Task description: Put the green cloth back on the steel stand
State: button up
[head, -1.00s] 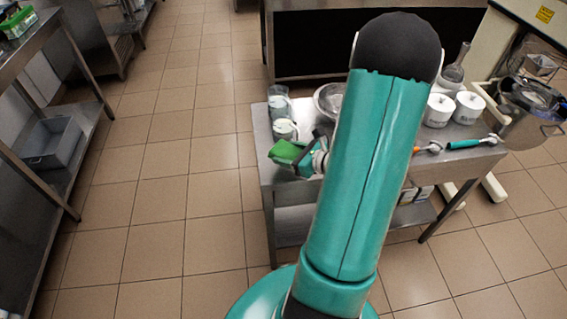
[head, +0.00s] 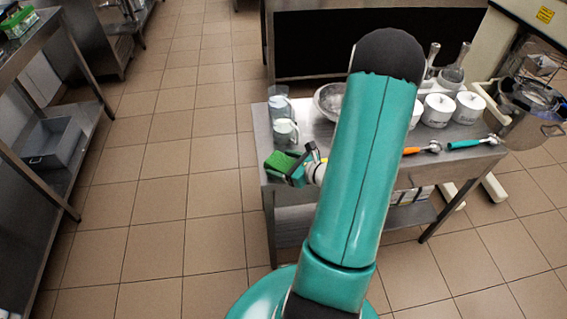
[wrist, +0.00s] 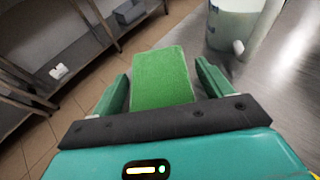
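The green cloth (head: 281,160) is a flat, thick rectangle at the left front corner of the steel stand (head: 345,172). In the wrist view the cloth (wrist: 161,78) lies lengthwise between the two fingers of my gripper (wrist: 165,82). The left finger borders the cloth, and a thin gap seems to show on the right. My gripper seems to hold the cloth, as it has moved with the gripper. In the head view my gripper (head: 297,168) is partly hidden behind my arm. Whether the cloth touches the steel top cannot be told.
Clear jugs (head: 285,131), a metal bowl (head: 328,100) and white tubs (head: 438,109) stand on the steel stand. An orange-handled scoop (head: 420,149) and a teal-handled one (head: 470,143) lie at right. A grey bin (head: 55,143) sits on the left shelf. Floor is clear at left.

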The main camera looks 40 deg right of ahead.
jog(key=shift+r, duration=0.1)
jog(key=shift+s+r, duration=0.1)
jog(key=shift+s, duration=0.1)
jog(key=v, duration=1.2)
jog(key=w+a+r+n+g+y, duration=0.25)
jog(key=a+r+n+g, duration=0.3)
jog(key=a+n, duration=0.4)
jog(key=w+a+r+n+g+y, duration=0.2)
jog(key=a+r+n+g+y, duration=0.15)
jog(key=a+r+n, duration=0.45)
jog(key=s+a+r+n+h, duration=0.3)
jog(key=a+r+n+h, duration=0.5)
jog(key=n, duration=0.8)
jog(key=shift+s+a+r+t, duration=0.35)
jog(key=shift+a+r, duration=0.8)
jog(key=shift+a, duration=0.6)
